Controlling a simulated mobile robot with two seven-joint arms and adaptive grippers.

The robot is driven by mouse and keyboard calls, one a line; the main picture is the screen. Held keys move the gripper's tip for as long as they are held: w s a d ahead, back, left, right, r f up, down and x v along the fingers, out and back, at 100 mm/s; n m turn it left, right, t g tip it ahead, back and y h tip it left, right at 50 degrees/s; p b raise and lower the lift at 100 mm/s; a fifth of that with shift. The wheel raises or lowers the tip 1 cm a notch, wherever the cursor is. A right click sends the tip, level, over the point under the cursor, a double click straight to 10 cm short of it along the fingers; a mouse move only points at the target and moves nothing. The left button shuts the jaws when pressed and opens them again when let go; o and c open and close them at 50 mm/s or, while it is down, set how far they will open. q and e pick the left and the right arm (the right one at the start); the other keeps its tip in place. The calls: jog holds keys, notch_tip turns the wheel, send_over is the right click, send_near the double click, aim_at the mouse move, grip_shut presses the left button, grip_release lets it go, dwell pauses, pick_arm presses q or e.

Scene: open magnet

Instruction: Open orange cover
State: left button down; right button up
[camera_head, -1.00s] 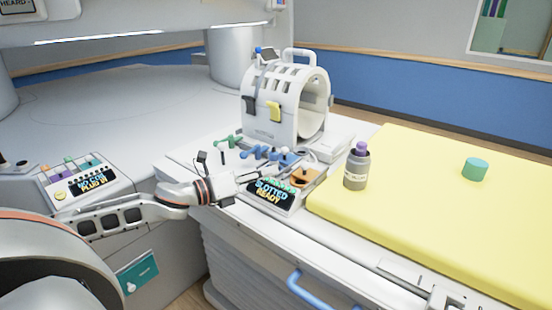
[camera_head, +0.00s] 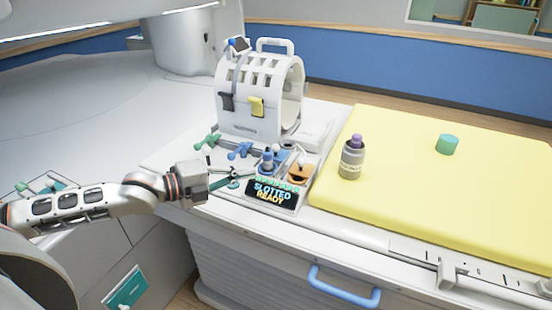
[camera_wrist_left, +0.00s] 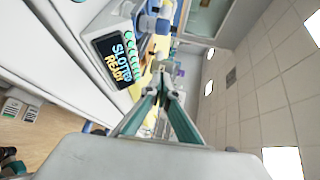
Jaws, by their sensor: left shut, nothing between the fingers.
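A white part stands at the cover; whether the cover is raised is too small to tell. My left gripper (camera_head: 243,173) is shut and empty, left of the cover and apart from it, beside the panel's left end. In the left wrist view its fingertips (camera_wrist_left: 163,68) are together, and the panel display (camera_wrist_left: 118,60) lies to their left. My right gripper is not in view.
A white ring-shaped scanner model (camera_head: 258,95) stands behind the panel. Blue (camera_head: 240,150) and green (camera_head: 206,141) pieces lie near it. A grey bottle with a purple cap (camera_head: 351,158) and a teal cylinder (camera_head: 447,144) stand on the yellow mat (camera_head: 420,200).

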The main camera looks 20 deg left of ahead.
pick_arm(q)
send_near(298, 163)
jog(key=p+x, duration=0.1)
jog(key=x, duration=0.4)
jog(key=shift+w, duration=0.1)
jog(key=shift+x, duration=0.8)
